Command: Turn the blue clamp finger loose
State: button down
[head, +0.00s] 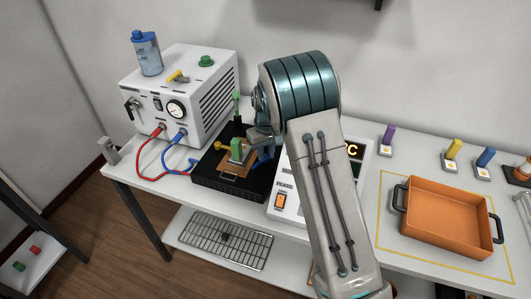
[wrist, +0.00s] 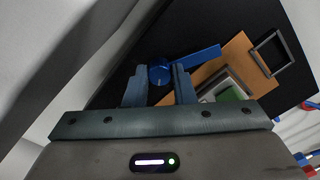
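The blue clamp finger (wrist: 195,57) shows in the wrist view as a round hub with a flat arm reaching right over an orange plate (wrist: 236,54). My gripper (wrist: 159,72) is open, with one finger on each side of the hub and a gap visible to the left finger. I cannot tell how deep the hub sits between the fingers. In the head view, my gripper (head: 262,138) is over the right part of the black base (head: 210,186), and the blue clamp finger (head: 263,158) is partly hidden below it.
A green block (head: 236,149) stands on the orange plate, with a yellow clamp finger (head: 222,147) at its left. A white machine (head: 190,95) with red and blue hoses stands behind left. A control box (head: 284,200) and an orange tray (head: 450,222) are to the right.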

aim_at(266, 155)
jog(key=shift+f+n+b, duration=0.15)
jog(key=shift+n+b, duration=0.25)
jog(key=shift+n, duration=0.2)
jog(key=shift+n+b, duration=0.3)
jog(key=shift+n, duration=0.7)
jog(key=c, duration=1.2)
grip_release()
jog(key=shift+r, duration=0.2)
notch_tip(266, 155, up, 14)
jog(key=shift+b, duration=0.3)
jog(key=shift+f, duration=0.15)
